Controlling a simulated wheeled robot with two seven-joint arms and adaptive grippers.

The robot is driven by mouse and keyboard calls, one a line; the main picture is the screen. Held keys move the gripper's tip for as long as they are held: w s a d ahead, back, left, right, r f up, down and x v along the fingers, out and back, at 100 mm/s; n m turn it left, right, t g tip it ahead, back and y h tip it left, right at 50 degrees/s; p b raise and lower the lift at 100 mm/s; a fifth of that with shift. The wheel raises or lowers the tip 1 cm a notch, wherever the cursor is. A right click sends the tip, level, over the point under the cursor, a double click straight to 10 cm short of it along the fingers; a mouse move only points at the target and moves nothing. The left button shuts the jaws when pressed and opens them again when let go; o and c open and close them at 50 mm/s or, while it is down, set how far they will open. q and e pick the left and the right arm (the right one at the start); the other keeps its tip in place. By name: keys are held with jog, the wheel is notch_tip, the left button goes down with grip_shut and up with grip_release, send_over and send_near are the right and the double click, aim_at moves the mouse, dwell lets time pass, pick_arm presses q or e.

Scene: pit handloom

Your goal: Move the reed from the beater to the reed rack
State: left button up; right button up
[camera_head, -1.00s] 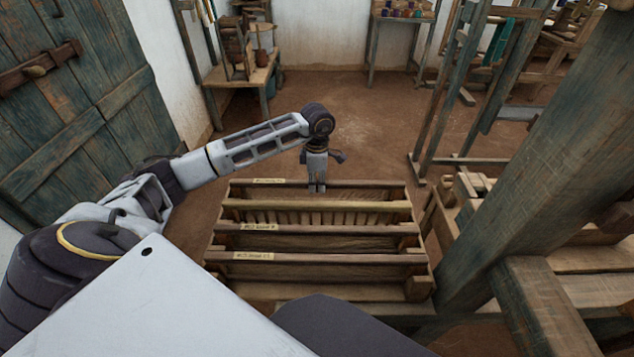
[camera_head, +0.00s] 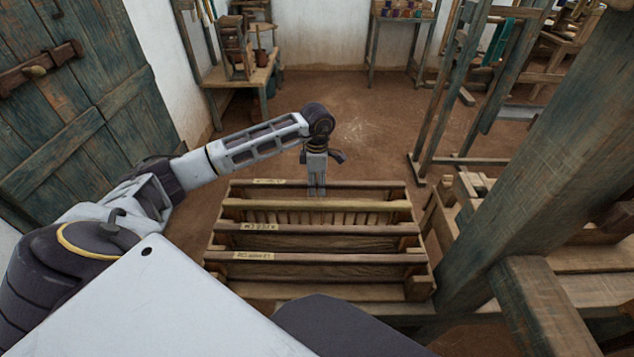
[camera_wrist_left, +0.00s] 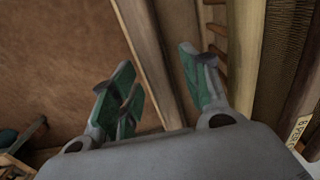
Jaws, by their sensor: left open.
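My left gripper (camera_head: 316,191) hangs at the back rail of a slatted wooden rack (camera_head: 418,290), with its fingers pointing down. In the left wrist view the gripper (camera_wrist_left: 158,85) is open, its green-padded fingers apart with a wooden bar (camera_wrist_left: 150,50) between them. Nothing is clearly clamped. I cannot tell whether that bar belongs to the rack or a reed. A dark, fine-textured panel that looks like a reed (camera_wrist_left: 290,55) shows at the right of the wrist view, beside a pale numbered label. The beater is not clearly identifiable. My right gripper is out of view.
The rack has several parallel rails with pale labels at their left ends. A thick timber post (camera_head: 545,165) stands close on its right. A small bench (camera_head: 240,72) and a plank door (camera_head: 70,100) are at the left. The earthen floor (camera_head: 365,125) behind the rack is clear.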

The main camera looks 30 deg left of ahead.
pick_arm(q)
notch_tip(320, 180, up, 12)
dwell(0.9)
dwell(0.7)
